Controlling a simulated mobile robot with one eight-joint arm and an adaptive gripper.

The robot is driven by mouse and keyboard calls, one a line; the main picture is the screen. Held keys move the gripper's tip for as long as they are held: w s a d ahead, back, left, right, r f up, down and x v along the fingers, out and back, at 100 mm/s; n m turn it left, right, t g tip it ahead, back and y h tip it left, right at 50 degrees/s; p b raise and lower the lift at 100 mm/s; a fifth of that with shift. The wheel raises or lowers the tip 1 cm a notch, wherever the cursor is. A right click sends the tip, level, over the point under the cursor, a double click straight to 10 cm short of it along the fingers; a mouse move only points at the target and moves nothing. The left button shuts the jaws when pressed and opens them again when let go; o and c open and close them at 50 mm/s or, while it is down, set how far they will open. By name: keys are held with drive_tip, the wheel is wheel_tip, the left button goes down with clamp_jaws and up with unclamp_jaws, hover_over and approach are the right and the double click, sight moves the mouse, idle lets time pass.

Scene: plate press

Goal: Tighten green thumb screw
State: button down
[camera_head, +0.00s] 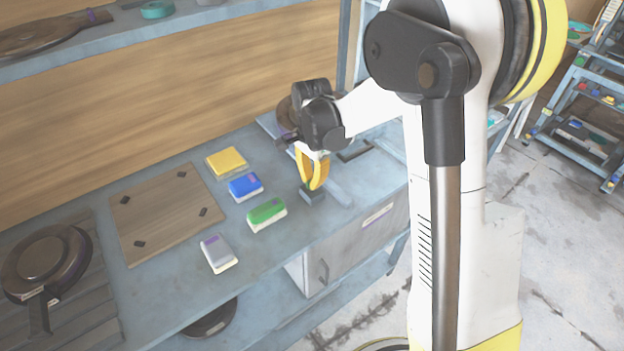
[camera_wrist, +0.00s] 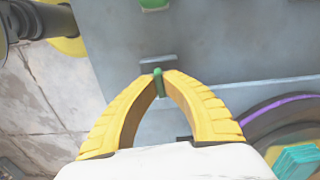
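The green thumb screw (camera_wrist: 158,83) is a small upright green piece in the wrist view, next to a dark grey block (camera_wrist: 158,64) on the bench. My gripper (camera_wrist: 159,77) has its two yellow fingertips close together, one on each side of the screw, and they appear to touch it. In the head view my gripper (camera_head: 313,187) points down over the small dark block (camera_head: 312,198) near the bench's front edge. The screw is hidden behind the fingers there.
A wooden board (camera_head: 165,218) and a dark round plate (camera_head: 45,262) lie left. A shelf (camera_head: 110,38) hangs above. Open floor (camera_head: 560,240) is right.

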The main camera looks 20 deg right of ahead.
sight(312, 179)
drive_tip(key=shift+m, duration=0.5)
drive_tip(key=c, duration=1.5)
unclamp_jaws()
wheel_tip(312, 179, up, 12)
